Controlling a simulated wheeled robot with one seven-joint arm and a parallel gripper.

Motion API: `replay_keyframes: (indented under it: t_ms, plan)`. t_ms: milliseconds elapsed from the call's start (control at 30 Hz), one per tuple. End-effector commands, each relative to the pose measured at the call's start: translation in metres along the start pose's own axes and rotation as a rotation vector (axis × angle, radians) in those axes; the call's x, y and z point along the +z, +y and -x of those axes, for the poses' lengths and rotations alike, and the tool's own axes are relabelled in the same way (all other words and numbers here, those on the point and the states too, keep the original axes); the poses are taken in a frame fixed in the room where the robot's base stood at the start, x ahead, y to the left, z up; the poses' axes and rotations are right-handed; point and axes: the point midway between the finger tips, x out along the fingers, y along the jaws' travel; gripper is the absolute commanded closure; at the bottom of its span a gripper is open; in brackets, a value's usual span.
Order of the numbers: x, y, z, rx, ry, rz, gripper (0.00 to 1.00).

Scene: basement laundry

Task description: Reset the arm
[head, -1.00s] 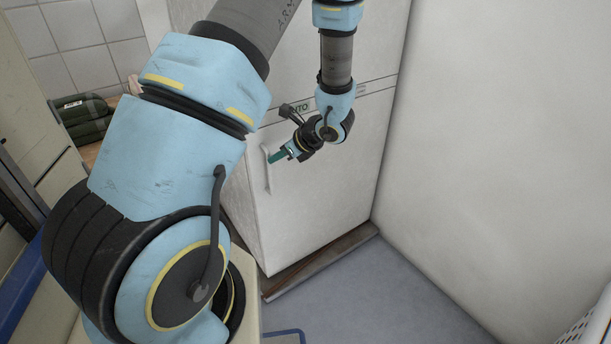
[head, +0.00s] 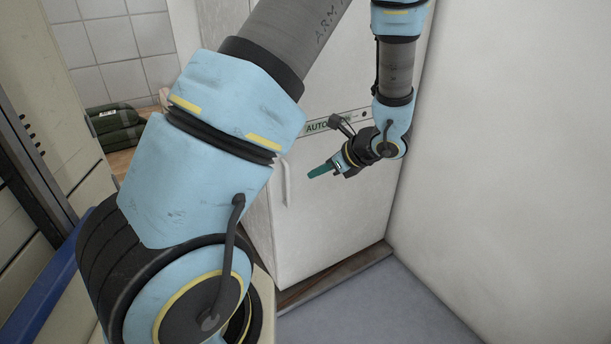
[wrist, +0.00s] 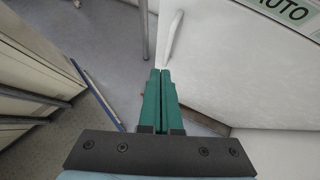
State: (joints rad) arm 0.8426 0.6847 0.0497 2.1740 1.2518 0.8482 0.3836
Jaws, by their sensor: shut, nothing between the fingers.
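My gripper (head: 320,171) hangs at the end of my arm in front of the white fridge-like cabinet (head: 330,230), to the right of its vertical handle (head: 287,186) in the head view. In the wrist view its two green fingers (wrist: 161,95) lie side by side, closed together with nothing between them. The white handle (wrist: 171,36) shows just beyond the fingertips there. Whether the fingertips touch the handle cannot be told from the head view; they look apart from it.
A white wall (head: 510,150) stands close on the right. Dark green rolled items (head: 112,125) lie on a wooden surface at the left. A blue edge (head: 45,285) and pale cabinets (head: 25,220) are on the left. Grey floor (head: 400,310) is clear at the lower right.

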Motion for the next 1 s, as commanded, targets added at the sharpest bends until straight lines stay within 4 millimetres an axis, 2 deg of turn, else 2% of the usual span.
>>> replay_keyframes:
  t_ms: [100,267,367,433,567,700,800,900,1000]
  plan:
    - [-0.001,0.002,0.019,-0.002,0.001,0.0,1.0]
    - [0.0,0.006,0.031,0.003,0.002,0.003,1.0]
    - [0.012,0.017,0.034,0.041,0.033,0.073,1.0]
    - [0.029,0.036,0.034,0.105,0.083,0.193,1.0]
    - [0.065,0.088,0.041,0.286,0.224,0.576,1.0]
    - [0.097,0.135,0.061,0.487,0.37,1.098,1.0]
    - [0.118,0.156,0.077,0.602,0.442,1.457,1.0]
    - [0.136,0.168,0.088,0.683,0.488,1.763,1.0]
    - [0.15,0.175,0.094,0.732,0.513,1.98,1.0]
